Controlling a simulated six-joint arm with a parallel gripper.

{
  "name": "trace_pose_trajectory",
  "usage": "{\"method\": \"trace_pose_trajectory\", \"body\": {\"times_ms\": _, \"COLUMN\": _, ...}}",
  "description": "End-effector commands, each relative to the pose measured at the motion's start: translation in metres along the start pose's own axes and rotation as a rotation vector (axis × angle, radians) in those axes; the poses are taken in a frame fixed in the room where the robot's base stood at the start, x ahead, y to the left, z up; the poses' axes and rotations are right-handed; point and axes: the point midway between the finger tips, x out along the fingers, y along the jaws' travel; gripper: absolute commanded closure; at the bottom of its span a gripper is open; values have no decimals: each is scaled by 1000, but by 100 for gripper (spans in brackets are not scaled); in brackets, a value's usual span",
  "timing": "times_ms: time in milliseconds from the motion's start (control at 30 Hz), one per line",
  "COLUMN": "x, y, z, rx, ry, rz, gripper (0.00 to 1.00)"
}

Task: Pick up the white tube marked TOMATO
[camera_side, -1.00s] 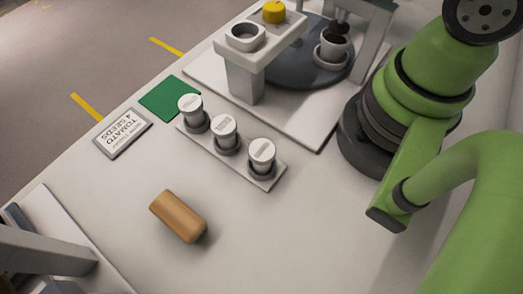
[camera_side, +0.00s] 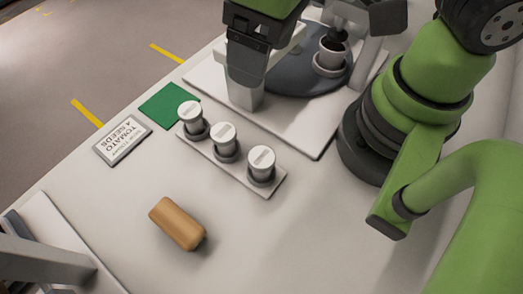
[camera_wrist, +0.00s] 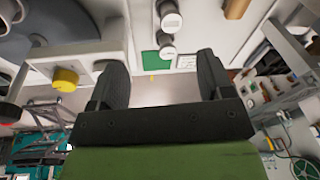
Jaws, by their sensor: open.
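Three white-capped tubes stand upright in a row in a pale rack (camera_side: 212,153): a far tube (camera_side: 190,113), a middle tube (camera_side: 223,135) and a near tube (camera_side: 262,160). Their labels are too small to read, so I cannot tell which is marked TOMATO. Two white tubes also show at the top of the wrist view, one higher (camera_wrist: 171,18) and one lower (camera_wrist: 166,43). My gripper (camera_side: 245,85) is in the air behind the rack, in front of the white stand. In the wrist view my gripper (camera_wrist: 163,75) has its fingers wide apart with nothing between them.
A sign reading TOMATO 4 SEEDS (camera_side: 122,139) lies beside a green mat (camera_side: 168,105). A tan block (camera_side: 178,223) lies in front of the rack. A small pot (camera_side: 333,50) stands on the dark disc. A yellow knob (camera_wrist: 65,78) shows in the wrist view.

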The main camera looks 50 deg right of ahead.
Motion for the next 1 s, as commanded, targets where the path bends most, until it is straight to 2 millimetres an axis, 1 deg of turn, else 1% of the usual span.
{"method": "trace_pose_trajectory", "body": {"times_ms": 33, "x": 18, "y": -12, "z": 7, "rx": -64, "ry": -49, "rz": 21, "gripper": 27}}
{"method": "trace_pose_trajectory", "body": {"times_ms": 100, "x": 36, "y": -23, "z": 15, "rx": -133, "ry": -90, "rz": 43, "gripper": 27}}
{"method": "trace_pose_trajectory", "body": {"times_ms": 200, "x": 55, "y": -33, "z": 26, "rx": -202, "ry": -130, "rz": 65, "gripper": 27}}
{"method": "trace_pose_trajectory", "body": {"times_ms": 300, "x": 66, "y": -39, "z": 33, "rx": -240, "ry": -151, "rz": 79, "gripper": 27}}
{"method": "trace_pose_trajectory", "body": {"times_ms": 467, "x": 82, "y": -39, "z": 37, "rx": -254, "ry": -163, "rz": 87, "gripper": 27}}
{"method": "trace_pose_trajectory", "body": {"times_ms": 633, "x": 104, "y": -36, "z": 40, "rx": -252, "ry": -163, "rz": 86, "gripper": 27}}
{"method": "trace_pose_trajectory", "body": {"times_ms": 700, "x": 110, "y": -36, "z": 41, "rx": -252, "ry": -161, "rz": 85, "gripper": 27}}
{"method": "trace_pose_trajectory", "body": {"times_ms": 867, "x": 118, "y": -35, "z": 42, "rx": -251, "ry": -159, "rz": 84, "gripper": 27}}
{"method": "trace_pose_trajectory", "body": {"times_ms": 1000, "x": 134, "y": -34, "z": 42, "rx": -251, "ry": -162, "rz": 86, "gripper": 27}}
